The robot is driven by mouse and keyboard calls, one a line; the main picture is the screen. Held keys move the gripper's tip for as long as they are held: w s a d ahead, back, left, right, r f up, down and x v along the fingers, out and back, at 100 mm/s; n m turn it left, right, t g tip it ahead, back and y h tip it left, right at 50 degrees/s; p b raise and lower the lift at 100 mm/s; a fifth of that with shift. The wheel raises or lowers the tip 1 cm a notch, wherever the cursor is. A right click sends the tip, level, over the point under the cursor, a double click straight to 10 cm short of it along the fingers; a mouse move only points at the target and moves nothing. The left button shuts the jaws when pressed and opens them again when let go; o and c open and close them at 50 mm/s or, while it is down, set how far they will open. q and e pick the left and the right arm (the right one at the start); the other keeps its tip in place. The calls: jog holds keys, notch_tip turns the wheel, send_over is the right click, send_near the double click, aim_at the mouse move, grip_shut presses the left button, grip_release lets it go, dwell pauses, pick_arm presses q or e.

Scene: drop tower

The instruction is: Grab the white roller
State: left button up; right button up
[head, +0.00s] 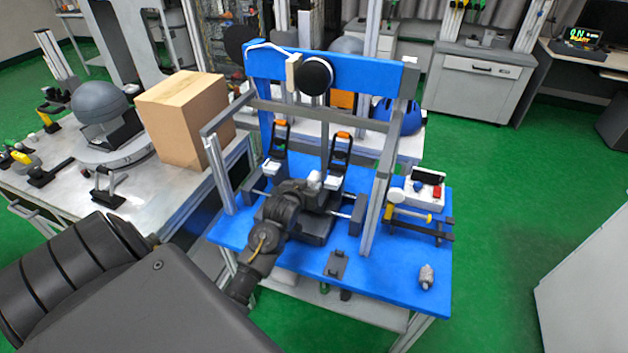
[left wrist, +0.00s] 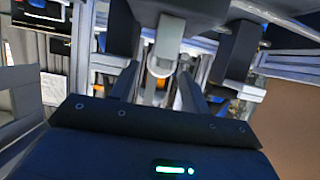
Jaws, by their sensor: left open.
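The white roller (head: 314,179) is a small pale rounded piece inside the frame of the drop tower, above the blue table. My left gripper (head: 322,190) reaches in from the left, with its fingers close to the roller. In the left wrist view, a pale piece with a rounded lower end (left wrist: 168,48) shows ahead, between the directions of the two dark fingers. My left gripper is open in that view (left wrist: 158,92). I cannot tell whether a finger touches the roller. My right gripper is not in view.
Two upright clamps with orange tops (head: 342,137) stand behind the gripper. Metal posts (head: 376,205) frame the work space. A white box with buttons (head: 418,190) and a yellow-handled tool (head: 414,216) lie to the right. The front right of the blue table (head: 385,275) is mostly clear.

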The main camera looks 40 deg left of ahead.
aim_at(311, 182)
pick_arm(q)
jog(key=x, duration=0.4)
jog(key=shift+w+a, duration=0.15)
jog(key=shift+w, duration=0.2)
jog(key=shift+r, duration=0.1)
jog(key=c, duration=0.8)
notch_tip(311, 182, up, 10)
